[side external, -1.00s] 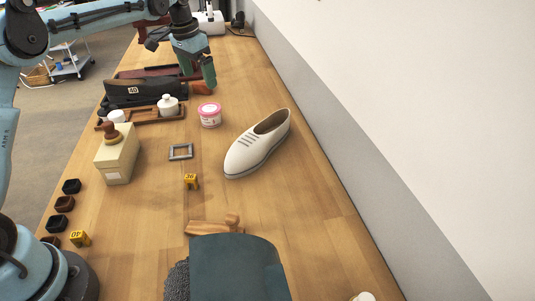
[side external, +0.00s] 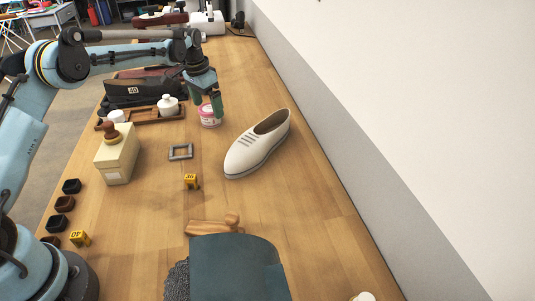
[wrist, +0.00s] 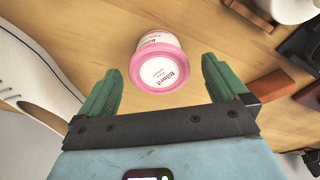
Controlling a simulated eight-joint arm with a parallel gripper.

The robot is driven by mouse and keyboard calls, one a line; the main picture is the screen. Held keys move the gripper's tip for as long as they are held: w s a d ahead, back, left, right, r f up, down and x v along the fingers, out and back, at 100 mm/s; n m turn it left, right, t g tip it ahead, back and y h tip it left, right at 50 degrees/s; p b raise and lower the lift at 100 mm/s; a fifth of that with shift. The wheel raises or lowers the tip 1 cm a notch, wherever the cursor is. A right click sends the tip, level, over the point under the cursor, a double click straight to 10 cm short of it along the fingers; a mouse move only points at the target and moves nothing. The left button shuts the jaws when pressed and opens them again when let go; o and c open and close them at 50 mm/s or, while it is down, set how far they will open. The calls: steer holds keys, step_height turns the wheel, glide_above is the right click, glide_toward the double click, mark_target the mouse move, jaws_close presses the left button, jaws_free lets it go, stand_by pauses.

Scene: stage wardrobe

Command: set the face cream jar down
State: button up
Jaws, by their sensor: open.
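A round jar (side external: 210,117) with a pink lid and a white label, which I take for the face cream jar, stands upright on the wooden table. In the wrist view the jar (wrist: 163,72) shows its labelled lid toward me. My gripper (side external: 208,104) is at the jar, its green fingers partly covering it in the side view. In the wrist view my gripper (wrist: 160,80) has its fingers spread wide, one on each side of the jar in the picture, with nothing held.
A white shoe (side external: 258,143) lies right of the jar. A wooden tray (side external: 146,121) with a white lidded pot (side external: 168,106) is to the left. A reddish block (wrist: 271,86) lies near the right finger. A grey frame (side external: 181,152) lies nearer the camera, with bare table around it.

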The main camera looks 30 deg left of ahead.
mark_target(209, 108)
steer(key=shift+w+d+f, duration=0.1)
steer(key=shift+w+f, duration=0.05)
steer(key=shift+f, duration=0.7)
steer(key=shift+w+f, duration=0.1)
steer(key=shift+f, duration=0.75)
